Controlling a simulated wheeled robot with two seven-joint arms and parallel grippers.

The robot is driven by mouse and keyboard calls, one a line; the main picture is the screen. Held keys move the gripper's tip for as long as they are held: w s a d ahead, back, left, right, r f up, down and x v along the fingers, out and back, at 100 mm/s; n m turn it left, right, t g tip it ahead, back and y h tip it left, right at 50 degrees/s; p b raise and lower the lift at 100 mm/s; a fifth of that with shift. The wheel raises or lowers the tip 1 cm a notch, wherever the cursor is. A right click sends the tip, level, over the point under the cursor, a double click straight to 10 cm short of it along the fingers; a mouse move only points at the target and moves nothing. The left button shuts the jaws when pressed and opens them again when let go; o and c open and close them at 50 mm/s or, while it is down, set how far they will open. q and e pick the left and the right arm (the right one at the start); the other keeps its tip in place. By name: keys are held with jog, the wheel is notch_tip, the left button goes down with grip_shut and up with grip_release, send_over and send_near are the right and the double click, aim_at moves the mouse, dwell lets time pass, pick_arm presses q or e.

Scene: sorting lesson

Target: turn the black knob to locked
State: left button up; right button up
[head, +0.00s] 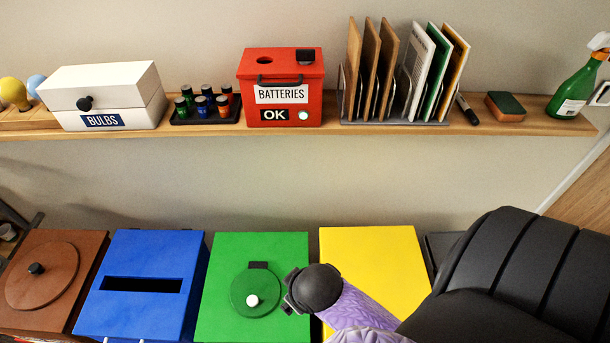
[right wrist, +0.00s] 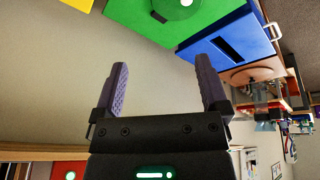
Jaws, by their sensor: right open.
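Several black parts could be the knob. A round black knob (head: 85,103) is on the front of the white BULBS box (head: 135,85). Another black knob (head: 37,268) stands on the round lid of the brown bin (head: 70,300). A black block (head: 306,57) sits on top of the red BATTERIES box (head: 290,70); I see no locked mark. My right gripper (head: 290,292) is over the green bin's right side, beside its lid, well below the shelf. In the right wrist view its two purple fingers (right wrist: 162,90) are apart with nothing between them. My left gripper is out of view.
The shelf (head: 350,130) also holds a tray of small batteries (head: 205,115), a rack of boards (head: 400,122), a sponge (head: 506,106) and a green spray bottle (head: 575,90). Blue (head: 140,310), green (head: 220,250) and yellow (head: 370,245) bins stand below. Wall space between is clear.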

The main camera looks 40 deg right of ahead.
jog(key=w+d+r+m+t+h+p, duration=0.1)
jog(key=w+d+r, duration=0.15)
jog(key=r, duration=0.25)
jog(key=w+d+r+t+p, duration=0.1)
jog(key=w+r, duration=0.2)
jog(key=r, duration=0.2)
jog(key=m+t+h, duration=0.4)
jog(key=m+h, duration=0.3)
jog(key=m, duration=0.2)
send_near(306, 51)
jog(key=shift+n, duration=0.3)
jog(key=x, duration=1)
jog(key=shift+w+d+f+p, duration=0.1)
jog(key=shift+w+d+p, duration=0.1)
jog(key=shift+p, duration=0.1)
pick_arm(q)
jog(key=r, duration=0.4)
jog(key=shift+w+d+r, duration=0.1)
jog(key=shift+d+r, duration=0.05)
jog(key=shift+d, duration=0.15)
